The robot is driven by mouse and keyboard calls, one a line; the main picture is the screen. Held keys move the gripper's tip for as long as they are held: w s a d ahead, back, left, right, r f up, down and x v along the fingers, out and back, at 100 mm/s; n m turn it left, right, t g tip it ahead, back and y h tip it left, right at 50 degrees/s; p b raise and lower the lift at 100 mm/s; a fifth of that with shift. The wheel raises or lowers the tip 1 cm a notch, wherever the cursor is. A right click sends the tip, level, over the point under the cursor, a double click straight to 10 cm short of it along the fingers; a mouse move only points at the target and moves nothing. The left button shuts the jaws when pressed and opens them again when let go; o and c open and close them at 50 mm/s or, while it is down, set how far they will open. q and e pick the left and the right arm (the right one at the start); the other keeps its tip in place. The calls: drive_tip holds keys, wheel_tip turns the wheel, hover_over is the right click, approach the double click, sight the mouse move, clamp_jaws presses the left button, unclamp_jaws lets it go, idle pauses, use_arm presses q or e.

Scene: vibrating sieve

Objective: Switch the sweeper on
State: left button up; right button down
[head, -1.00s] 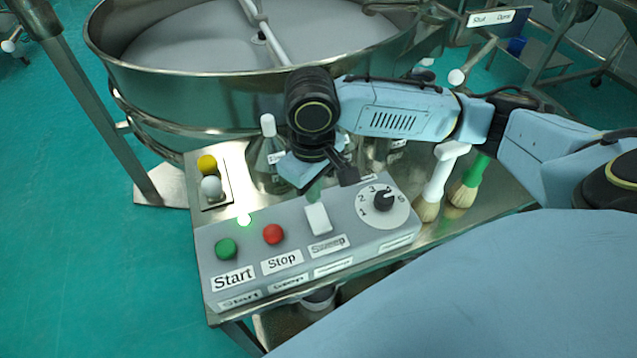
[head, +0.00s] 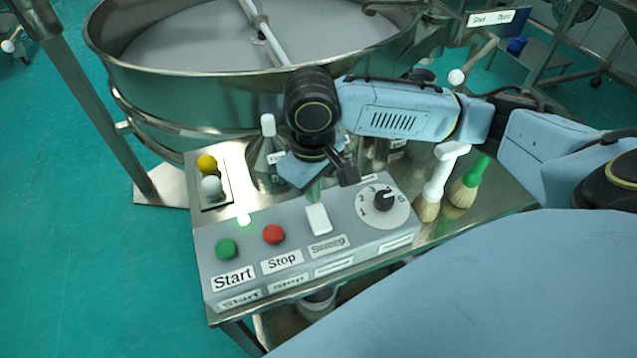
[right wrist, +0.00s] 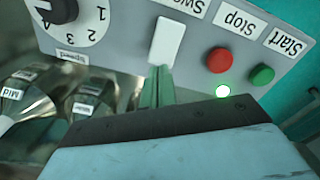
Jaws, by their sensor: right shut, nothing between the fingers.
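The grey control box (head: 350,236) stands on the steel table with a white rocker switch (head: 317,219) above the "Sweep" label. The switch also shows in the right wrist view (right wrist: 167,40). My right gripper (head: 314,192) is shut and empty. Its green fingertips (right wrist: 159,75) are right at the switch's far edge; I cannot tell whether they touch it. The sweeper bar (head: 262,25) lies across the round sieve (head: 180,85). My left gripper is not in view.
The box also has a green start button (head: 226,249), a red stop button (head: 273,234), a lit green lamp (head: 244,219) and a black dial (head: 383,200). Flasks stand behind it. Two brushes (head: 437,185) stand to its right. Yellow and white knobs (head: 207,164) sit behind left.

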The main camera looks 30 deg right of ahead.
drive_tip(key=shift+f, duration=1.15)
idle(0.8)
drive_tip(key=shift+r, duration=0.1)
wheel_tip(320, 180, up, 7)
drive_tip(key=p, duration=0.9)
drive_tip(key=shift+p, duration=0.35)
